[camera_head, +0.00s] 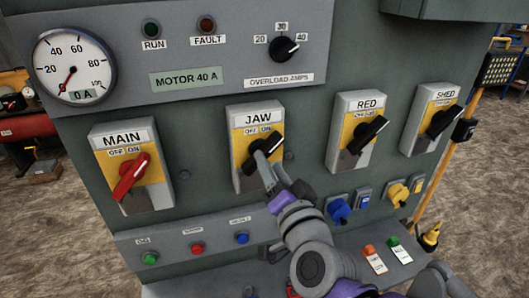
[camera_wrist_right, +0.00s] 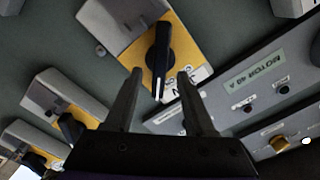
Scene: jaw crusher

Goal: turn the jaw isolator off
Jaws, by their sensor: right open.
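The JAW isolator (camera_head: 241,183) is a grey box with a yellow plate and a black rotary handle (camera_head: 277,143), left of the RED isolator. The handle slants up to the right, toward the ON side of its label. In the right wrist view the handle (camera_wrist_right: 160,55) shows with a white line at its end near the label. My right gripper (camera_head: 264,167) is at the lower part of the JAW handle, partly covering it. In the wrist view its two fingers (camera_wrist_right: 159,88) are apart, with the handle's end between them in the picture; contact cannot be told. My left gripper is out of view.
The MAIN isolator (camera_head: 110,145) with a red handle is to the left. The RED (camera_head: 345,143) and SHED (camera_head: 420,130) isolators are to the right. Below are push buttons (camera_head: 197,248) and a blue knob (camera_head: 339,210). Above are a gauge (camera_head: 75,65) and an overload dial (camera_head: 286,48).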

